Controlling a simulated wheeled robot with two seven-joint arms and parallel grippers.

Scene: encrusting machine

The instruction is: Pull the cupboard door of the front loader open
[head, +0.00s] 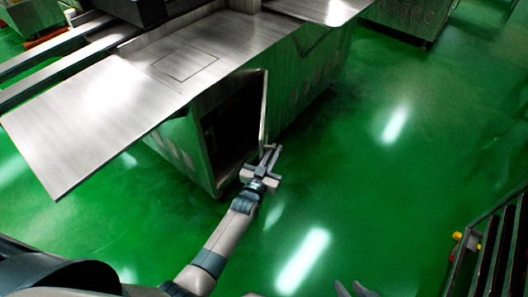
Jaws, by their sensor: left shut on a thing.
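The front loader (285,85) is a steel machine body with a flat top. Its cupboard door (264,108) stands swung outward and shows nearly edge-on, with the dark cupboard opening (230,130) exposed to its left. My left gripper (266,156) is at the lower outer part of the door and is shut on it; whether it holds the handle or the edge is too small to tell. My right gripper (354,290) shows only its fingertips at the bottom edge, spread apart and empty, far from the door.
A wide steel tray (95,115) juts out at the left over the floor. A dark rack with yellow and red parts (470,240) stands at the lower right. Another steel machine (408,18) is at the back. The green floor (390,160) to the right is clear.

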